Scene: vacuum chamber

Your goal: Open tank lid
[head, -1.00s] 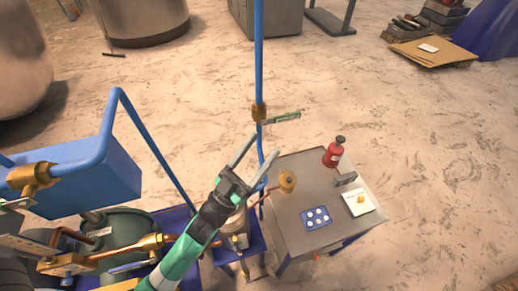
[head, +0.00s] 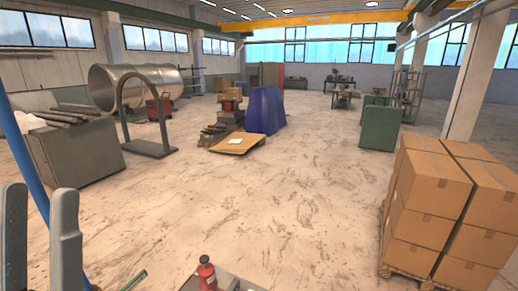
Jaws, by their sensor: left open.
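My left gripper (head: 40,196) shows at the lower left edge, with two grey fingers upright and apart. My right gripper is not in view. The tank lid cannot be made out in this view. A blue pipe (head: 26,165) runs down the left edge behind the fingers. A green lever handle (head: 133,281) shows at the bottom edge, right of the fingers.
A red bottle (head: 207,274) stands on a grey table (head: 236,284) at the bottom edge. Stacked cartons (head: 428,196) stand at the right. A grey cabinet (head: 76,153) and a large metal cylinder (head: 130,87) are at the left.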

